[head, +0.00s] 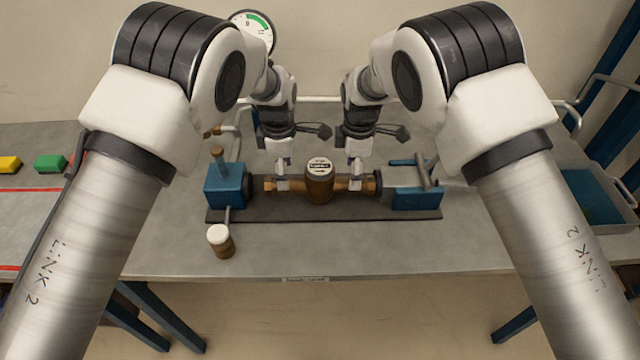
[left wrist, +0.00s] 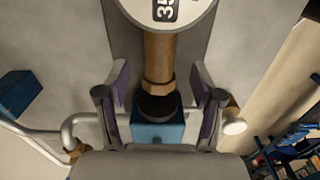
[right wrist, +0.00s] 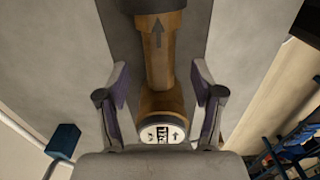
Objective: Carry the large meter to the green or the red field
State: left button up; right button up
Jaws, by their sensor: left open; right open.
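The large meter (head: 319,188) is a brass body with a round white dial, lying level between two blue clamp blocks of the bench. Its dial also shows in the left wrist view (left wrist: 168,8) and the right wrist view (right wrist: 162,133). My left gripper (head: 283,184) is open at the meter's left pipe end; its fingers (left wrist: 160,100) stand on both sides of the pipe with gaps. My right gripper (head: 355,182) is open at the right pipe end; its fingers (right wrist: 160,98) also stand apart from the brass. Neither the green nor the red field is clearly identifiable.
The left blue clamp (head: 226,186) and right blue clamp (head: 415,198) flank the meter. A small white-capped brass meter (head: 220,240) stands front left. A green block (head: 51,164) and yellow block (head: 9,165) lie far left near red lines. A blue tray (head: 585,195) is right.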

pick_arm(q)
notch_tip(320, 180, down, 4)
jog(key=shift+f, duration=0.25)
pick_arm(e)
notch_tip(320, 180, down, 4)
jog(key=shift+w+f, duration=0.1)
jog(key=shift+f, duration=0.1)
pick_arm(q)
jog(key=shift+f, duration=0.4)
pick_arm(e)
jog(key=shift+f, duration=0.4)
pick_arm(q)
jog(key=shift+f, duration=0.1)
pick_arm(e)
jog(key=shift+f, duration=0.1)
pick_arm(q)
jog(key=shift+c, duration=0.4)
pick_arm(e)
jog(key=shift+c, duration=0.4)
pick_arm(q)
grip_shut()
pick_arm(e)
grip_shut()
